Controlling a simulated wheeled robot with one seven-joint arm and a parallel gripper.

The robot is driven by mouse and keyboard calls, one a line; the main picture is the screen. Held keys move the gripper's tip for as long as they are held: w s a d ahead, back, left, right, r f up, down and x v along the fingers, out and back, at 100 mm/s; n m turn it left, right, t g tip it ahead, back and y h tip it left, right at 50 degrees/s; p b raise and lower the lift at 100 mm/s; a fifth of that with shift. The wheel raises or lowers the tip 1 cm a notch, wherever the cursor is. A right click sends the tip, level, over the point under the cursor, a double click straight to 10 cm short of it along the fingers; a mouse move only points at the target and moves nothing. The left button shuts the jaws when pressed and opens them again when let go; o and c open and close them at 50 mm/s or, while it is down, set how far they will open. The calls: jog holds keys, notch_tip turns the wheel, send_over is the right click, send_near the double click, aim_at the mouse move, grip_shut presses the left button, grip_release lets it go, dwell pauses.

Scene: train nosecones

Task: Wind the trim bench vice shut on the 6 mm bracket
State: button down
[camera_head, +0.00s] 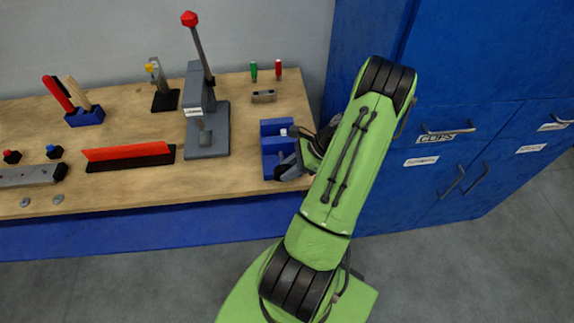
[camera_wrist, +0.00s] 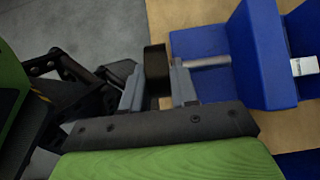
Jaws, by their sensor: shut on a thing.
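The blue bench vice (camera_head: 269,145) stands at the right end of the wooden bench, and its blue jaws (camera_wrist: 255,52) show in the wrist view. A small whitish piece, apparently the bracket (camera_head: 283,132), sits at the jaws; it also shows in the wrist view (camera_wrist: 305,67). I cannot tell whether both jaws touch it. A grey screw rod (camera_wrist: 207,62) runs from the vice to a dark handle (camera_wrist: 155,68). My gripper (camera_wrist: 158,90) is shut on this handle, one finger on each side. In the head view my gripper (camera_head: 292,166) is partly hidden by my arm.
A grey press with a red-knobbed lever (camera_head: 207,125) stands left of the vice. Green (camera_head: 253,71) and red (camera_head: 278,69) upright items and a small block (camera_head: 264,96) lie behind it. Blue cabinets (camera_head: 450,110) rise at right. Bare bench top lies between press and vice.

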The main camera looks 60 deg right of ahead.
jog(key=shift+s+d+f+t+y, duration=0.1)
jog(key=shift+f+t+y, duration=0.05)
jog(key=shift+t+y, duration=0.35)
jog(key=shift+s+d+f+t+y, duration=0.15)
jog(key=shift+t+y, duration=0.25)
jog(key=shift+t, duration=0.2)
jog(key=shift+f+t+y+b, duration=0.35)
jog(key=shift+t+y+b, duration=0.05)
jog(key=shift+t+y, duration=0.65)
jog(key=shift+f+t+y+b, duration=0.3)
jog(key=shift+t+y+b, duration=0.35)
jog(key=shift+t+b, duration=0.4)
jog(key=t+y+b, duration=0.1)
jog(key=b, duration=0.1)
jog(key=shift+f+b, duration=0.1)
jog(key=shift+b, duration=0.3)
jog(key=shift+t+y, duration=0.3)
jog(key=c, duration=1)
grip_release()
jog(key=shift+o, duration=0.2)
jog(key=shift+r, duration=0.2)
